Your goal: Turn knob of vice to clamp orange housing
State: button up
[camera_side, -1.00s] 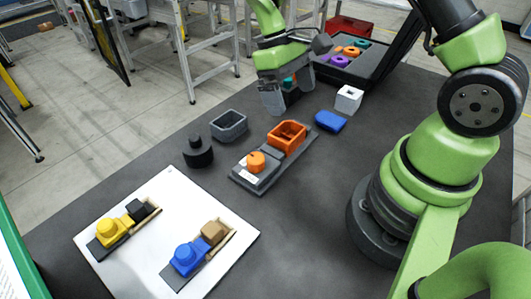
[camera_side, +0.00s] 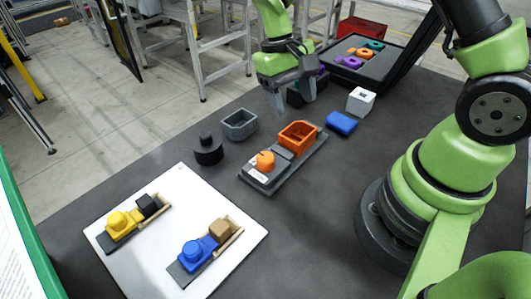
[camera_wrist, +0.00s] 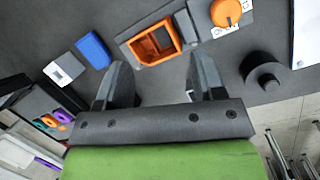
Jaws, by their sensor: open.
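The grey vice (camera_side: 257,182) lies on the dark table, with its orange round knob (camera_side: 265,160) at the near end. The orange housing (camera_side: 297,136), a hollow open-topped box, sits at the vice's far end. My gripper (camera_side: 281,106) is above the table, beyond the vice, and apart from it. In the wrist view my gripper (camera_wrist: 162,78) has its two fingers wide apart with nothing between them. The housing (camera_wrist: 139,49) shows just beyond the fingers, and the knob (camera_wrist: 225,13) is at the upper right. Whether the jaws touch the housing is too small to tell.
A grey hollow box (camera_side: 240,125) and a black stepped cylinder (camera_side: 208,153) stand left of the vice. A blue block (camera_side: 341,123) and a white block (camera_side: 361,101) lie right. A white board (camera_side: 152,270) with yellow and blue vices is in front. A tray of coloured parts (camera_side: 381,70) is behind.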

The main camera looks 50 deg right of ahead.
aim_at(265, 157)
jog(key=a+r+m+t, duration=0.1)
jog(key=a+m+t, duration=0.2)
jog(key=a+m, duration=0.65)
jog(key=shift+m, duration=0.75)
jog(key=f, duration=0.3)
jog(key=d+f, duration=0.1)
jog(key=f, duration=0.6)
jog(key=shift+s+d, duration=0.2)
jog(key=shift+r, duration=0.1)
jog(key=c, duration=0.9)
jog(key=shift+c, duration=0.2)
